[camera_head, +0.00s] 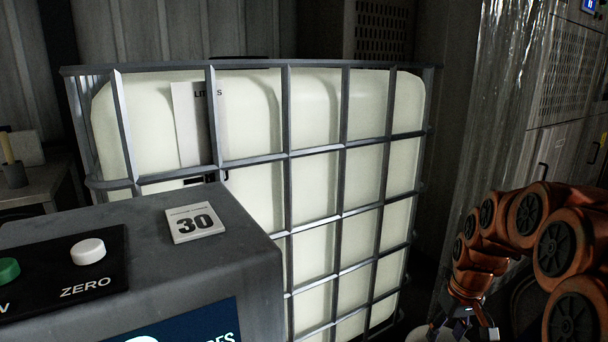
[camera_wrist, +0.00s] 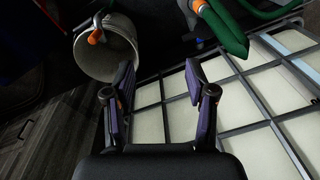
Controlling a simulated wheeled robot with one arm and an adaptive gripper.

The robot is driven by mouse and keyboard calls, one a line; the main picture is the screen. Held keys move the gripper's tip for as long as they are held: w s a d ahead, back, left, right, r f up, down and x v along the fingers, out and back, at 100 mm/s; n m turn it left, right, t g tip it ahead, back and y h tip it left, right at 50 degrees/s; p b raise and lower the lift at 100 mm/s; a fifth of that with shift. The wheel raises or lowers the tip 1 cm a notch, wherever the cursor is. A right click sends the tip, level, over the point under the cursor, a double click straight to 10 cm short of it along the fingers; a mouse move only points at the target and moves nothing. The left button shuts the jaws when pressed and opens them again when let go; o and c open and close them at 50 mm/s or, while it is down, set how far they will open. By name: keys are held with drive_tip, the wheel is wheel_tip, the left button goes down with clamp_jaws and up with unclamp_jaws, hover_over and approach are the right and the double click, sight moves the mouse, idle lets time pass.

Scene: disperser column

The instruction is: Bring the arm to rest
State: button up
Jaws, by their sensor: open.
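My gripper (camera_wrist: 160,92) is open in the wrist view, its two dark fingers apart with nothing between them. In the head view my gripper (camera_head: 466,328) hangs at the end of my orange arm at the lower right, partly cut off by the bottom edge. In the wrist view it points toward the caged white tank and a bucket, touching neither as far as I can see.
A caged white tank (camera_head: 315,190) fills the middle. A grey console (camera_head: 250,262) with a "30" card (camera_head: 194,222) and a white ZERO button (camera_head: 88,251) stands at front left. The wrist view shows a pale bucket (camera_wrist: 105,60) and green hose (camera_wrist: 222,28). Cabinets stand right.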

drive_tip(key=s+a+r+p, duration=0.4)
drive_tip(key=s+r+p, duration=0.3)
drive_tip(key=s, duration=0.3)
drive_tip(key=s+a+r+m+g+p, duration=0.1)
drive_tip(key=s+a+r+p, duration=0.3)
drive_tip(key=s+r+p, duration=0.3)
drive_tip(key=s+a+r+g+p, duration=0.1)
drive_tip(key=s+a+r+p, duration=0.3)
drive_tip(key=s+r, duration=0.7)
drive_tip(key=s+p, duration=0.2)
drive_tip(key=shift+s+a+r+h+p, duration=0.15)
drive_tip(key=shift+a+r+h+p, duration=0.2)
drive_tip(key=shift+r+h+p, duration=0.05)
drive_tip(key=shift+c, duration=0.4)
